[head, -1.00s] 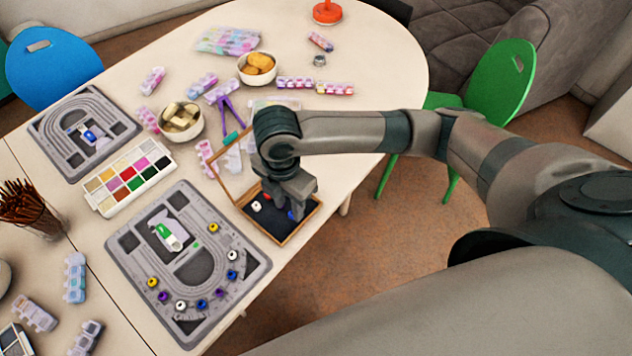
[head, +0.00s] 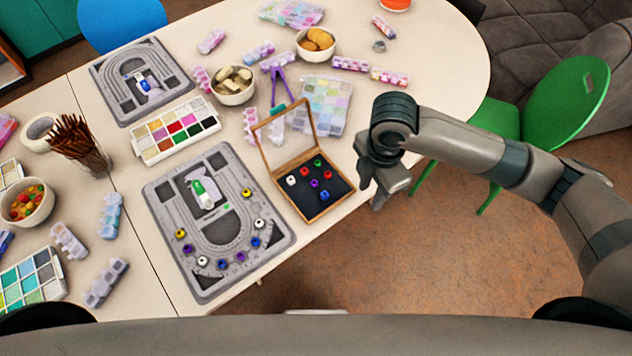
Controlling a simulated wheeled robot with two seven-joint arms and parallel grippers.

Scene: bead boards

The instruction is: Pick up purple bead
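A purple bead (head: 314,183) lies on the dark floor of an open wooden box (head: 347,190). My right gripper (head: 380,192) hangs just right of the box, past the table edge, clear of the beads. I cannot make out its finger gap. My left gripper is not in view.
A grey bead board (head: 165,215) with several beads along its curve lies left of the box. A second board (head: 110,92), a paint-like tray (head: 140,143) and bowls stand behind. The box lid (head: 262,150) stands up. A green chair (head: 560,100) is at right.

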